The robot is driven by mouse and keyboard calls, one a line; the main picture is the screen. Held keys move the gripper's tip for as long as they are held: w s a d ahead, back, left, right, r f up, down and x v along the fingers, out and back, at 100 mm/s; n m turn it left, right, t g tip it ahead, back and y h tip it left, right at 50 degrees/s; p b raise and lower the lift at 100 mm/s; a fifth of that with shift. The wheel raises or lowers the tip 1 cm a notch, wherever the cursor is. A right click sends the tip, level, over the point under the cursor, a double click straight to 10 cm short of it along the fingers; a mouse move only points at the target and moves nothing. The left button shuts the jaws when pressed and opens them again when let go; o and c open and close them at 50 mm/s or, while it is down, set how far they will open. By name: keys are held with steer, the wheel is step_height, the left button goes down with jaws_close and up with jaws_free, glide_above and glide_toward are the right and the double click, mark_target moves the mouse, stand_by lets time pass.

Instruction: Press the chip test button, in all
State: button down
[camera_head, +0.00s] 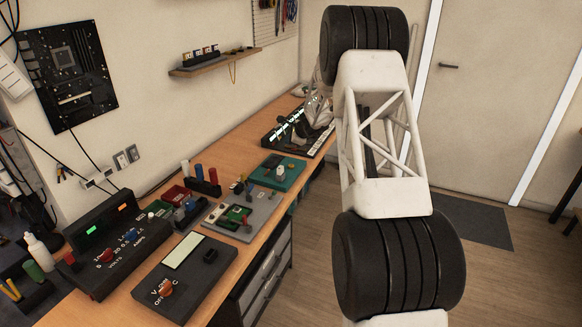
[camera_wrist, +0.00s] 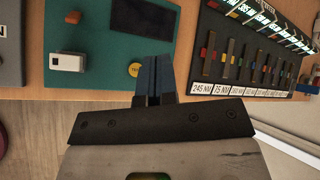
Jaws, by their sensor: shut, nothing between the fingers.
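A teal board (camera_wrist: 104,33) lies on the bench in the wrist view. It carries a round yellow button (camera_wrist: 135,69) with small dark lettering that I cannot read for sure, near its lower right. My gripper (camera_wrist: 153,58) is shut and empty. Its fingertips appear just right of the yellow button, over the teal board; I cannot tell their height. The teal board (camera_head: 284,172) also shows in the camera_head view, where the button is too small to make out.
A black rack of upright coloured-tip pieces with number labels (camera_wrist: 240,90) stands right of the teal board. A grey board (camera_head: 238,217) and a dark meter panel (camera_head: 185,275) lie nearer on the bench. The bench's front edge runs close below the teal board.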

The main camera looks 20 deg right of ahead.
mark_target(291, 166)
steer(key=shift+w+d+f, duration=0.3)
steer(key=shift+f, duration=0.1)
steer(key=shift+f, duration=4.35)
steer(key=shift+f, duration=0.9)
stand_by(0.4)
steer(key=shift+r, duration=0.85)
steer(key=shift+r, duration=0.1)
steer(key=shift+r, duration=2.4)
